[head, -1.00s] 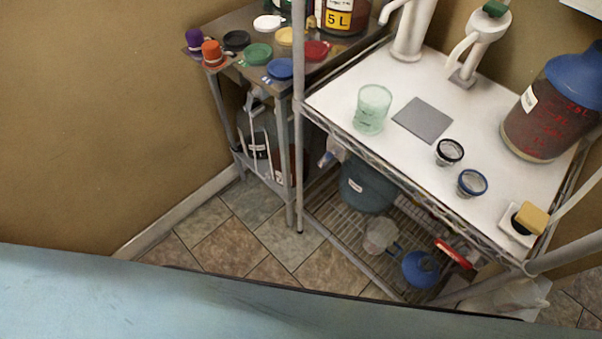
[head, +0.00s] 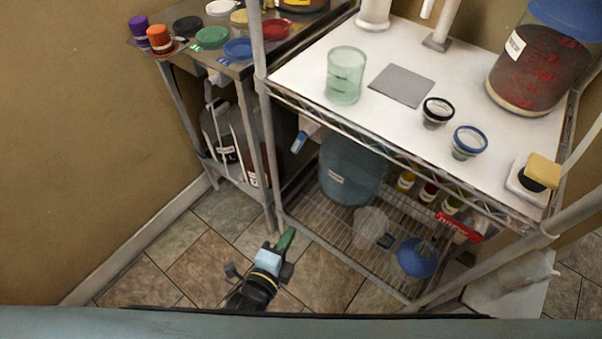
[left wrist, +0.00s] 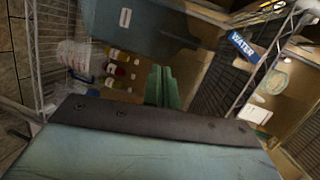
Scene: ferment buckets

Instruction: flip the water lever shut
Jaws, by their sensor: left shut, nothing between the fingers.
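The water lever (head: 299,142) is a blue handle at the upper left front of the lower wire shelf, just under the white top. It slants down and to the left. In the left wrist view the lever (left wrist: 243,46) shows its white WATER label, to the upper right of my fingers. My left gripper (head: 286,239) has green fingers, shut and empty, low over the tiled floor in front of the rack, below and apart from the lever. Its fingers (left wrist: 162,88) also show in the left wrist view. My right gripper is not in view.
A blue-grey jug (head: 350,170) stands behind the rack's front edge. A rack post (head: 262,110) rises just left of the lever. A glass beaker (head: 345,77) stands on the white top above. A blue funnel (head: 417,258) lies on the lower shelf. The floor ahead is clear.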

